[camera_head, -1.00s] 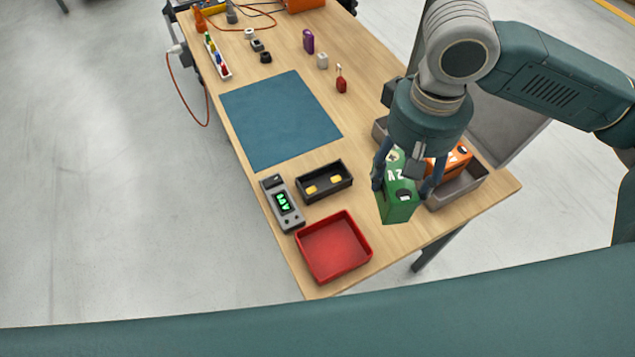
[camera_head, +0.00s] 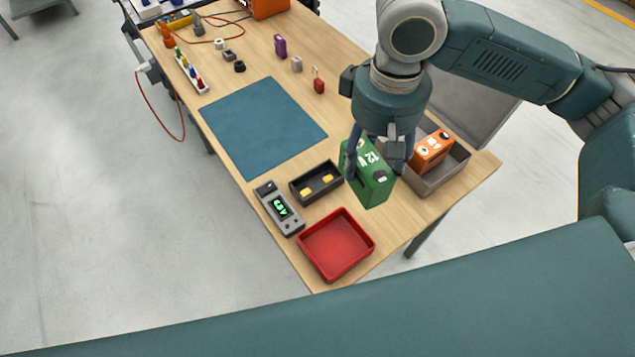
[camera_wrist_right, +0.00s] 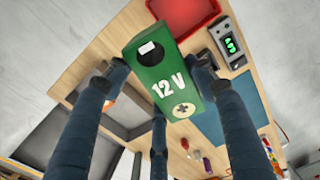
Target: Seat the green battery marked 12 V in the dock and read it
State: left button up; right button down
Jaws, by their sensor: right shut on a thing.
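The green battery (camera_head: 370,180) is marked 12 V; the marking also reads clearly on it in the right wrist view (camera_wrist_right: 160,70). My right gripper (camera_head: 372,160) is shut on the battery and holds it above the table, just right of the dock. The dock (camera_head: 301,195) is a black open tray with two yellow contacts inside, and it is empty. A grey meter (camera_head: 270,197) with a lit green display lies left of the dock; its digits are too small to read surely. My left gripper is not in view.
A red tray (camera_head: 318,262) stands at the table's near corner. A grey bin (camera_head: 455,172) holding an orange battery (camera_head: 432,150) is at the right. A blue mat (camera_head: 262,130) lies clear beyond the dock. Small items stand farther back.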

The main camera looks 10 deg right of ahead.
jog(key=shift+w+a+r+n, duration=0.3)
jog(key=shift+w+n, duration=0.1)
jog(key=shift+w, duration=0.05)
jog(key=w+a+r+n+p, duration=0.1)
jog(key=w+a+r+n, duration=0.15)
jog(key=w+n, duration=0.45)
jog(key=r+n+p, duration=0.2)
jog(key=n, duration=1)
send_over(315, 182)
notch_tip(315, 182, down, 20)
jog(key=shift+w+a+f+p, duration=0.1)
jog(key=shift+p, duration=1.1)
jog(key=shift+f, duration=0.15)
jog(key=c, duration=0.7)
grip_release()
jog(key=shift+f, duration=0.1)
jog(key=shift+c, duration=0.2)
jog(key=shift+o, duration=0.4)
notch_tip(315, 182, up, 12)
jog(key=b, duration=0.2)
jog(key=shift+r, duration=0.2)
